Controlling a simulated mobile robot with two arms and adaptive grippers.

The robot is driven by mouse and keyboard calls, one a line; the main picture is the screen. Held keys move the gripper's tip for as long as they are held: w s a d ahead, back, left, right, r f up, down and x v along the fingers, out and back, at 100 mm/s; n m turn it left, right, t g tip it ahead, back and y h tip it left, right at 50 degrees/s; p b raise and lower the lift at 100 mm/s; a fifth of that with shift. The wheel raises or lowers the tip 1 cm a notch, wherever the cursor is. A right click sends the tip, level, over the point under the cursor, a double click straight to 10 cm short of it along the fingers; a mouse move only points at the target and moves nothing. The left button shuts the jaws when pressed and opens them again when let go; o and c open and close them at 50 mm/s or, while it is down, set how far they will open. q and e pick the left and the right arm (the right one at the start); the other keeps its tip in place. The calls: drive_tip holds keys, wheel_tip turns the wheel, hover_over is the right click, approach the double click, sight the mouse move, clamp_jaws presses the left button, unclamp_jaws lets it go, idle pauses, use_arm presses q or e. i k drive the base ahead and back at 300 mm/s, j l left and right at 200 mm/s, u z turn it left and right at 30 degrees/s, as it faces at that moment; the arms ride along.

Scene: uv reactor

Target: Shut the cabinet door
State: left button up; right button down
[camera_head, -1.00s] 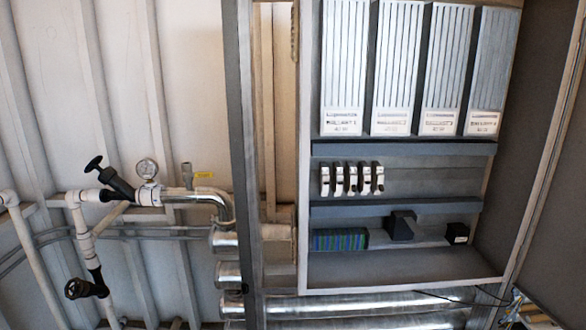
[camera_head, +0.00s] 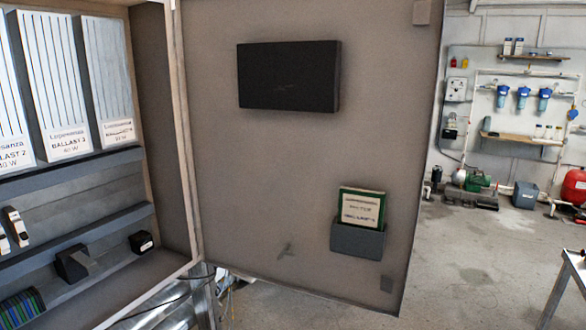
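The cabinet (camera_head: 172,235) stands at the left with its front open, showing ballasts and small components on its shelves. Its door (camera_head: 300,155) is swung wide open to the right of the cabinet, with its inner face toward me. A black flat box (camera_head: 289,76) and a grey pocket (camera_head: 357,240) holding a green-edged booklet (camera_head: 361,208) are fixed on that inner face. Neither of my grippers shows in the head view.
Grey concrete floor (camera_head: 470,265) lies open to the right of the door. A table corner (camera_head: 575,265) shows at the right edge. Blue filters (camera_head: 523,97), pumps and a red tank (camera_head: 574,187) line the far wall. Pipes and loose cables run below the cabinet.

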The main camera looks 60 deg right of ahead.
sight(288, 104)
drive_tip(key=l+u, duration=0.1)
drive_tip(key=l, duration=0.45)
drive_tip(key=k+l, duration=0.1)
drive_tip(key=l, duration=0.45)
drive_tip(key=l+u, duration=0.15)
drive_tip(key=l, duration=0.4)
drive_tip(key=k+l, duration=0.15)
drive_tip(key=l, duration=0.4)
drive_tip(key=u, duration=0.05)
